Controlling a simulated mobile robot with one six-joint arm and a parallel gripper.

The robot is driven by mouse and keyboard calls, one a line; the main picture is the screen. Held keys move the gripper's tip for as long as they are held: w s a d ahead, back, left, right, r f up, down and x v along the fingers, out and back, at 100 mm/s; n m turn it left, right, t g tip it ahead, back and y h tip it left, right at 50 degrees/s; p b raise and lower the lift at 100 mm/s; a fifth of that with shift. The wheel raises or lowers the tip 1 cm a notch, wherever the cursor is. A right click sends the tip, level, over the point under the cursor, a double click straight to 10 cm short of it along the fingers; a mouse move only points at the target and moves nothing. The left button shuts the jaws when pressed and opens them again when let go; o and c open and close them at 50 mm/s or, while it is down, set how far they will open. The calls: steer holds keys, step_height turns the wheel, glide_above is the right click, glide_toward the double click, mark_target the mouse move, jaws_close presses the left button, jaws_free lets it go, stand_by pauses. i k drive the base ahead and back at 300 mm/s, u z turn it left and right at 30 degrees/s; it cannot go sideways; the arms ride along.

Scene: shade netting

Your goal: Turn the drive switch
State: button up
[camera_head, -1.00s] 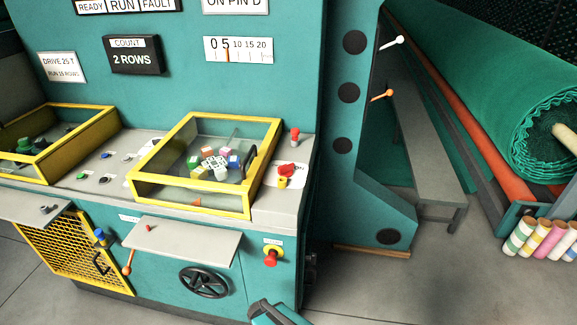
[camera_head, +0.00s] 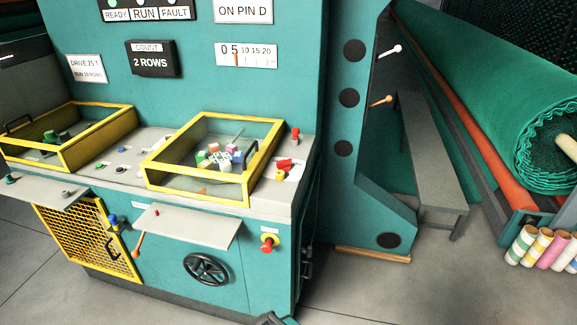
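The teal machine (camera_head: 290,60) fills the left and middle. No switch is readably labelled as the drive switch; a sign (camera_head: 86,69) reads "DRIVE 25 T". A red switch handle (camera_head: 285,164) sits on a white plate at the right of the grey ledge, with a small yellow piece below it. A small red-topped knob (camera_head: 295,134) stands behind it. Several small switches (camera_head: 122,150) sit between the two yellow-framed boxes. My gripper is not recognisable in view; only a teal and dark piece, possibly part of my arm, shows at the bottom edge.
A yellow-framed clear box (camera_head: 250,190) holds coloured blocks. A grey shelf (camera_head: 190,226), black handwheel (camera_head: 206,269) and red push button (camera_head: 269,242) are on the front. Orange levers stick out. A green netting roll (camera_head: 480,90) and coloured tubes (camera_head: 538,246) stand right. Floor in front is clear.

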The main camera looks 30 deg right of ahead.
mark_target(284, 164)
steer(key=z, duration=0.6)
steer(key=k, duration=0.2)
steer(key=u, duration=1.75)
steer(key=i, duration=1.2)
steer(key=z, duration=0.25)
